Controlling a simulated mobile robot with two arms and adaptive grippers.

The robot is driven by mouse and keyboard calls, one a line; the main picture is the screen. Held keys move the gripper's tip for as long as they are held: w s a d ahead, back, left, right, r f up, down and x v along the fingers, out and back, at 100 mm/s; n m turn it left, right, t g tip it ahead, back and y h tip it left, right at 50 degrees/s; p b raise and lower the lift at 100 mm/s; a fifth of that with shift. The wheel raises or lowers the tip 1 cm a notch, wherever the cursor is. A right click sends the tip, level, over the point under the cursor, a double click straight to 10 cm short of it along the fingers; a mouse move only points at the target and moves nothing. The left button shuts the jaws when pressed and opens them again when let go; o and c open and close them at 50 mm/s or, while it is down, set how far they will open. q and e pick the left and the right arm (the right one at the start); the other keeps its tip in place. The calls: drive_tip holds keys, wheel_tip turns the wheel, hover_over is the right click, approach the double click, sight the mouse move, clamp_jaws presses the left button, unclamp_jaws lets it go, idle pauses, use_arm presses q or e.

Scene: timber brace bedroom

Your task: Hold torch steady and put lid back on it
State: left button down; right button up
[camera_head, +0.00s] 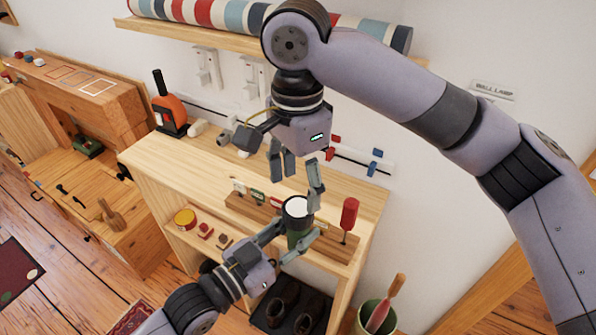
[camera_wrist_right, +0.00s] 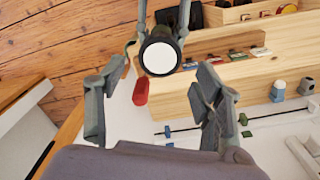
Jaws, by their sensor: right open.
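The torch (camera_head: 298,240) stands upright with a dark green body, and its black-rimmed top has a white round face. In the right wrist view its top (camera_wrist_right: 160,57) points toward the camera. My left gripper (camera_head: 293,246) comes from below with its fingers closed around the torch body. My right gripper (camera_head: 297,178) hangs just above the torch with its fingers spread and nothing between them. In the right wrist view the torch top lies beyond these open fingers (camera_wrist_right: 155,98). I see no separate lid; I cannot tell whether the black-rimmed top is the lid.
A wooden shelf unit (camera_head: 150,155) stands behind, with a tool rack (camera_head: 260,212) holding a red-handled screwdriver (camera_head: 349,215) right of the torch. An orange tool (camera_head: 170,110) stands at its left end. A green bin (camera_head: 374,318) is on the floor at lower right.

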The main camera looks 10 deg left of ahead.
drive_tip(key=n, duration=0.6)
drive_tip(key=shift+r+n, duration=0.15)
drive_tip(key=shift+n, duration=0.15)
drive_tip(key=n, duration=0.6)
drive_tip(key=shift+r, duration=0.15)
drive_tip(key=n, duration=0.6)
drive_tip(key=shift+r, duration=0.15)
drive_tip(key=n, duration=0.8)
drive_tip(key=shift+r+n, duration=0.15)
drive_tip(key=shift+n, duration=0.15)
drive_tip(key=n, duration=0.4)
drive_tip(key=shift+r, duration=0.1)
drive_tip(key=n, duration=1)
drive_tip(key=shift+r, duration=0.15)
drive_tip(key=n, duration=0.4)
drive_tip(key=shift+r+n, duration=0.1)
drive_tip(key=shift+n, duration=0.2)
